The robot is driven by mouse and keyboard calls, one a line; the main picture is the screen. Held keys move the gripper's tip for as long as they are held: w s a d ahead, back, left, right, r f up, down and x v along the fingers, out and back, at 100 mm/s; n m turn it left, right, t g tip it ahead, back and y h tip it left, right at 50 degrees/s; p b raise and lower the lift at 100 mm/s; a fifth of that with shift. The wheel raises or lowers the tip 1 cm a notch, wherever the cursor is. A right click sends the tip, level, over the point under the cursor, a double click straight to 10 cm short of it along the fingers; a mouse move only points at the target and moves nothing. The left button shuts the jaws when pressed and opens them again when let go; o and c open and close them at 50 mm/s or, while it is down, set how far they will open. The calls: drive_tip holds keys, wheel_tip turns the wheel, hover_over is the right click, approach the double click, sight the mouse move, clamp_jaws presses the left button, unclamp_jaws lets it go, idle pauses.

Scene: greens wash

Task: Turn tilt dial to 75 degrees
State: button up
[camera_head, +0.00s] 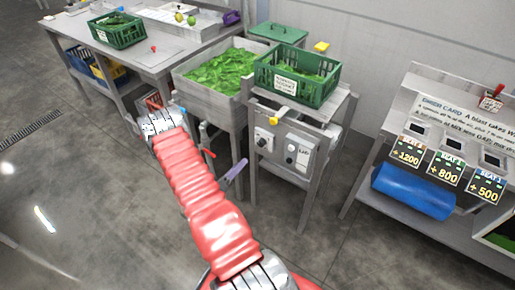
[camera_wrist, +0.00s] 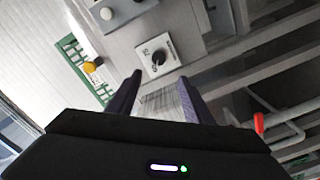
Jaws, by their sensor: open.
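A dial with a dark pointer knob on a pale marked plate (camera_wrist: 159,58) sits just beyond my fingertips in the wrist view. In the head view one purple finger (camera_head: 237,169) shows left of the panel.
A round white knob (camera_wrist: 106,13) and a yellow knob (camera_wrist: 91,67) are near the dial. A red valve handle (camera_wrist: 259,122) and pipes are at right. A green crate of leaves (camera_head: 312,92) stands above the panel, beside a leaf-filled sink (camera_head: 192,88).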

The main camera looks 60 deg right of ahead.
sight(260, 145)
drive_tip(key=shift+s, duration=0.2)
drive_tip(key=d, duration=0.4)
drive_tip(key=s+d, duration=0.1)
drive_tip(key=d, duration=0.4)
drive_tip(key=s+d, duration=0.1)
drive_tip(key=d, duration=0.3)
drive_tip(key=shift+d, duration=0.3)
drive_tip(key=shift+a, duration=0.1)
drive_tip(key=c, duration=1.1)
